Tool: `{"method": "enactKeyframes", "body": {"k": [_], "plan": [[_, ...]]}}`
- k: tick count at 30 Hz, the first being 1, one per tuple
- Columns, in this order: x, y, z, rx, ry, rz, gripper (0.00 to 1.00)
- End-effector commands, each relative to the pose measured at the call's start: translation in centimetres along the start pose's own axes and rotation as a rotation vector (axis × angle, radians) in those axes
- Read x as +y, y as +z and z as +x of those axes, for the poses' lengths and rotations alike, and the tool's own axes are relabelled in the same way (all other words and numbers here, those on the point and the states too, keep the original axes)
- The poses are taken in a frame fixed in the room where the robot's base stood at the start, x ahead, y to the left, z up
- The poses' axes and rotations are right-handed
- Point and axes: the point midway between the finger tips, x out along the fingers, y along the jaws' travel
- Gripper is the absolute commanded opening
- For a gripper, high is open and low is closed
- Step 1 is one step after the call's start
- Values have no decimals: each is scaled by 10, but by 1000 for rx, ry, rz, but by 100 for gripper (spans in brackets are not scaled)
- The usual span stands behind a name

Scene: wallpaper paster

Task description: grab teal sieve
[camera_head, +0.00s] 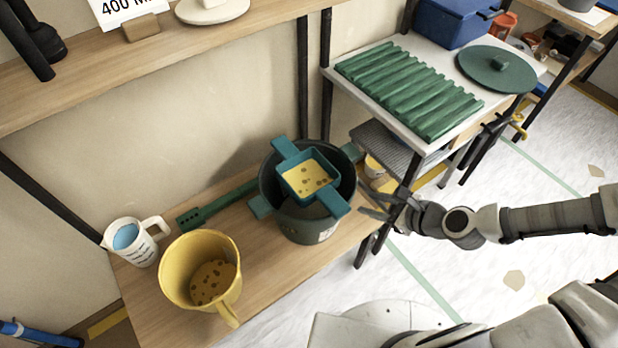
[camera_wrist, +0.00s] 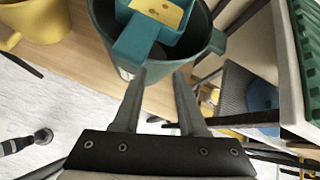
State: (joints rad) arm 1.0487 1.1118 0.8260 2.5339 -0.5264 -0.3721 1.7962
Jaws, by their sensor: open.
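The teal sieve (camera_head: 306,178) is a small square basket with a yellow speckled inside and two flat teal handles. It rests across the rim of a dark green pot (camera_head: 305,228) on the wooden shelf. One handle (camera_head: 333,202) points toward my gripper (camera_head: 366,199), which is open and empty just right of the pot. In the wrist view, the sieve (camera_wrist: 150,30) is at the top, with its near handle (camera_wrist: 133,45) just beyond and left of my open fingers (camera_wrist: 160,78). The fingers appear apart from the handle.
A yellow pitcher (camera_head: 202,275), a white mug (camera_head: 135,241) and a green slotted tool (camera_head: 215,205) stand or lie left of the pot. A white table (camera_head: 345,72) with a green slatted mat (camera_head: 410,88) is behind and right. Open floor lies at front right.

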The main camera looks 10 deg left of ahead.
Motion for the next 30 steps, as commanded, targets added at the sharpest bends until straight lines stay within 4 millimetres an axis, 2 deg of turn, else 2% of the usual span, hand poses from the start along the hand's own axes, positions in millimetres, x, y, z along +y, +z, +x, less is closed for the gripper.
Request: {"method": "enactKeyframes", "body": {"k": [6, 14, 30], "plan": [[-13, 26, 7, -191, -100, 239, 41], [-22, 36, 10, -264, -137, 321, 41], [-32, 52, 75, -260, -133, 317, 41]]}}
